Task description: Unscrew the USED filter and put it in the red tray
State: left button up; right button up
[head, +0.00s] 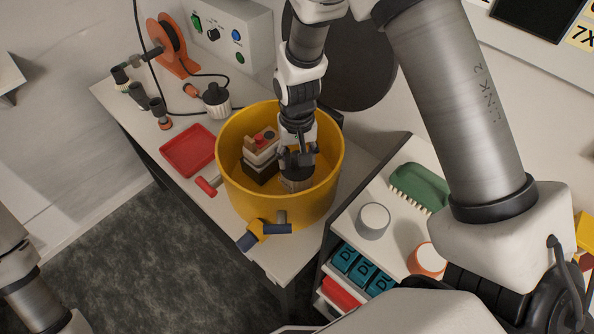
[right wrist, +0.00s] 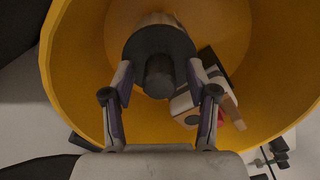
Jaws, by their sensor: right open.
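A yellow round tub (head: 228,180) stands on the bench. My right gripper (head: 297,163) reaches down into it. Below the gripper is a brownish cylinder (head: 296,185), which may be the used filter; no label is readable. In the right wrist view, a dark round cap with a knob (right wrist: 159,75) lies between the open fingers, with a gap to each finger. The gripper hides much of the cylinder in the head view. The red tray (head: 188,151) lies empty on the bench, left of the tub. My left gripper is out of view.
A block-like device with a red button (head: 262,142) stands in the tub beside the gripper.

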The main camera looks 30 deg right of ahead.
jog(key=m+p, duration=0.2)
jog(key=m, duration=0.2)
jog(key=m+p, duration=0.3)
jog(key=m, duration=0.1)
jog(key=m+p, duration=0.3)
jog(key=m, duration=0.1)
jog(key=shift+r+m, duration=0.4)
jog(key=shift+f+m, duration=0.25)
jog(key=shift+m, duration=0.15)
jog(key=shift+f, duration=0.1)
grip_shut()
jog(key=n, duration=0.6)
jog(key=shift+n, duration=0.3)
jog(key=n, duration=0.6)
jog(key=shift+b, duration=0.35)
jog(key=n, duration=0.6)
jog(key=shift+n+b, duration=0.35)
jog(key=shift+n, duration=0.05)
jog(key=n, duration=0.8)
jog(key=shift+b, duration=0.4)
grip_release()
